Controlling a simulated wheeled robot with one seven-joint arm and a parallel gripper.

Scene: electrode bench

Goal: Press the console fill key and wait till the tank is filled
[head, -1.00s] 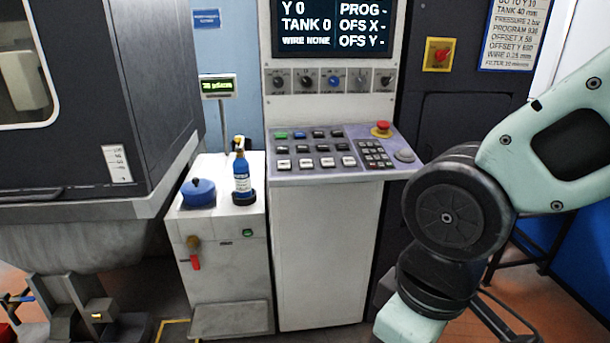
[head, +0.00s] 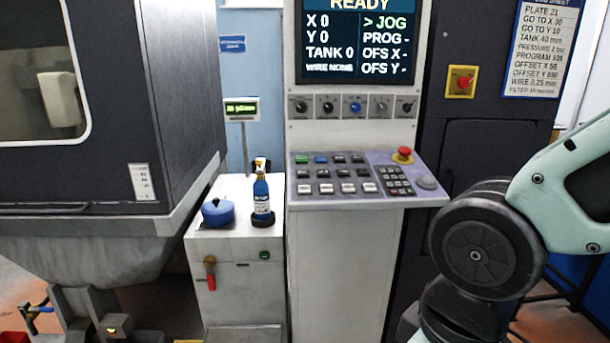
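The console (head: 345,200) stands in the middle of the head view, with a sloped panel of several keys: a green key (head: 302,160), a blue key (head: 320,160), dark keys and a row of white keys (head: 347,188). Which one is the fill key is too small to read. The console screen (head: 357,42) shows READY, X 0, Y 0, TANK 0 and JOG marked. The tank is not clearly identifiable; a large dark machine with a window (head: 40,75) stands at the left. My arm is at the right; my gripper is out of view.
A red emergency button (head: 403,154) sits at the panel's right. A white cabinet (head: 232,290) left of the console bears a blue lidded pot (head: 218,214) and a blue bottle (head: 262,196). A job sheet (head: 541,48) and a red switch (head: 461,82) are at the back right.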

